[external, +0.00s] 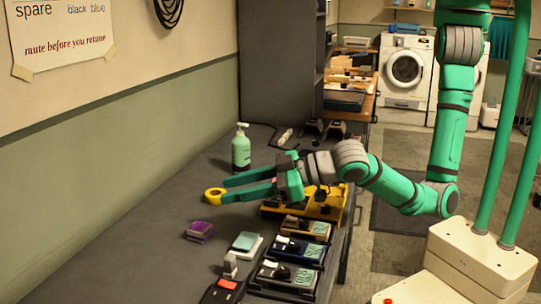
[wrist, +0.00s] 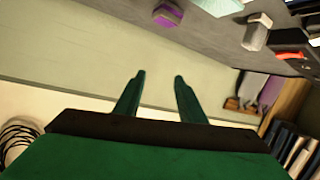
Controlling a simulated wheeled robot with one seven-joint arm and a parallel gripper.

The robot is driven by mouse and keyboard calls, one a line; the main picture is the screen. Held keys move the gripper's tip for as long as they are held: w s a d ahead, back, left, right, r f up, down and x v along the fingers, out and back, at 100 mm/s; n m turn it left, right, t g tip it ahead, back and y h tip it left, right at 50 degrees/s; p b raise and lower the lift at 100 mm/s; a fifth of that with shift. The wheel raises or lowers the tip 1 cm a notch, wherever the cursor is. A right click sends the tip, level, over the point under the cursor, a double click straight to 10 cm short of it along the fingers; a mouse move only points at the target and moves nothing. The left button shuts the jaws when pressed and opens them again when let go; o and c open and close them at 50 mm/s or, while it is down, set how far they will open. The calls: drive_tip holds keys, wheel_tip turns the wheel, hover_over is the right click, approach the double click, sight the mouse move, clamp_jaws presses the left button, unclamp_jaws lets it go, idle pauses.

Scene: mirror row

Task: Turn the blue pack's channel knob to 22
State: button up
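A dark pack with blue edges (external: 299,251) lies in a row of packs near the table's right edge in the external view. It has a black part and a pale display; its channel knob and number are too small to read. My gripper (external: 224,189) is above the table, up and left of that pack, with its fingers pointing left. In the wrist view my gripper (wrist: 160,75) has its two green fingers apart and nothing between them. I cannot make out the blue pack in the wrist view.
Neighbouring packs are tan (external: 306,228) and dark (external: 286,275). A yellow tray (external: 330,205), green bottle (external: 241,150), purple block (external: 199,231), pale-green-topped block (external: 246,242), grey block (external: 230,265) and red-marked device (external: 222,291) stand around. A yellow ring (external: 214,194) appears by the fingertips. The left table is clear.

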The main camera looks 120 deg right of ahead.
drive_tip(key=s+a+n+t+y, duration=0.1)
drive_tip(key=s+n+t+y, duration=0.1)
drive_tip(key=s+n, duration=0.2)
drive_tip(key=s+a+f+n+t+y, duration=0.1)
drive_tip(key=s+n+t+y, duration=0.1)
drive_tip(key=s+n+y, duration=0.1)
drive_tip(key=s+a+n+t+y, duration=0.1)
drive_tip(key=s+a+n+y, duration=0.1)
drive_tip(key=s+n, duration=0.3)
drive_tip(key=shift+s+f+t+y, duration=0.1)
drive_tip(key=shift+f+t+y, duration=0.1)
drive_tip(key=shift+t+y, duration=0.35)
drive_tip(key=s+f+g+y, duration=0.1)
drive_tip(key=s+f, duration=0.1)
drive_tip(key=s, duration=1)
drive_tip(key=s+d+f+y, duration=0.1)
drive_tip(key=s+f, duration=0.1)
drive_tip(key=s, duration=1.1)
drive_tip(key=shift+d+f+g+y, duration=0.15)
drive_tip(key=shift+d+g+y, duration=0.1)
drive_tip(key=shift+g+y, duration=0.1)
drive_tip(key=shift+s, duration=0.15)
